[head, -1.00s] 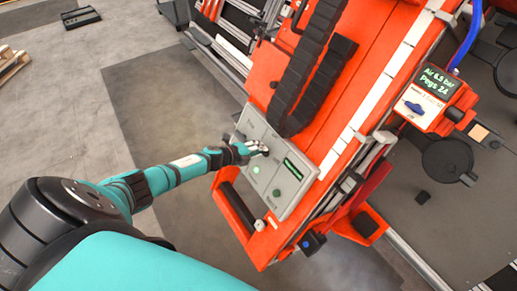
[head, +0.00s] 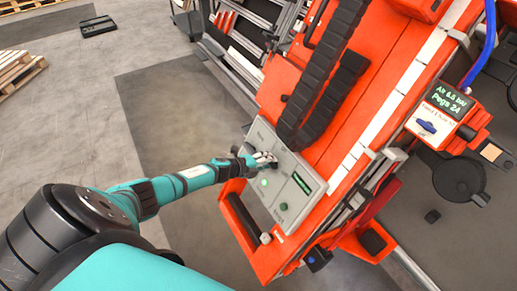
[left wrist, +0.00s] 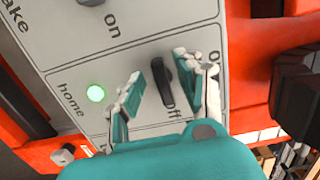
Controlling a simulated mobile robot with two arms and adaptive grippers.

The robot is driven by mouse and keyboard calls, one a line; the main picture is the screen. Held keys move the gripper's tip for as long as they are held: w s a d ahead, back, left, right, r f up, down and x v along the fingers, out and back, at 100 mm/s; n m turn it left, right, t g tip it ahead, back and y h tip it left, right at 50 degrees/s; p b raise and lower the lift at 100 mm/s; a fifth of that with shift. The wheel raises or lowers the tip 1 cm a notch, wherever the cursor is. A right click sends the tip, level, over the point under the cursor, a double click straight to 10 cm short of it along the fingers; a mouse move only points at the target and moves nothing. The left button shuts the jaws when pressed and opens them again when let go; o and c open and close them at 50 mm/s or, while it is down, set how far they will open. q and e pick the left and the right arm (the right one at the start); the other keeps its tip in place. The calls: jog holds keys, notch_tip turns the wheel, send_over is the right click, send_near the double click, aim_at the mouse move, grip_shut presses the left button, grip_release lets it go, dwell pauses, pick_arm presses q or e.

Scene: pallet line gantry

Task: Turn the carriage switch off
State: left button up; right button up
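The carriage switch (left wrist: 162,82) is a black lever on the grey control panel (head: 285,207) of the orange machine. In the left wrist view the lever's lower end lies close to the word "off"; another label by the right finger is mostly hidden. I cannot tell for sure which way it is set. My left gripper (head: 265,158) is at the panel's upper part. In the left wrist view its fingers (left wrist: 168,92) stand apart, one on each side of the lever, with gaps visible. In the head view the gripper hides the switch. My right gripper is not in view.
A lit green "home" light (left wrist: 95,93) sits left of the switch. A black cable chain (head: 325,75) runs above the panel. A box with a blue knob (head: 428,127) stands to the right.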

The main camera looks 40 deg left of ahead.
pick_arm(q)
jog(key=v, duration=1.1)
jog(key=shift+s, duration=0.3)
jog(key=shift+a+r, duration=0.1)
jog(key=shift+r, duration=0.05)
jog(key=s+f+n+g+y, duration=0.2)
jog(key=s+f+n, duration=0.45)
jog(key=f, duration=0.45)
jog(key=s+f+n+g+y, duration=0.2)
jog(key=s+f+n, duration=0.3)
jog(key=s+f, duration=0.5)
jog(key=s+d+f+n+g, duration=0.2)
jog(key=s+d+f, duration=0.3)
jog(key=s, duration=0.3)
jog(key=s+d+f+n+g, duration=0.2)
jog(key=s+d+f, duration=0.4)
jog(key=s, duration=0.3)
jog(key=s+d+f+n+g, duration=0.3)
jog(key=s+d+f, duration=0.2)
jog(key=s+d, duration=0.2)
jog(key=shift+s+f+n+h, duration=0.15)
jog(key=shift+s+n+h, duration=0.2)
jog(key=shift+s, duration=0.75)
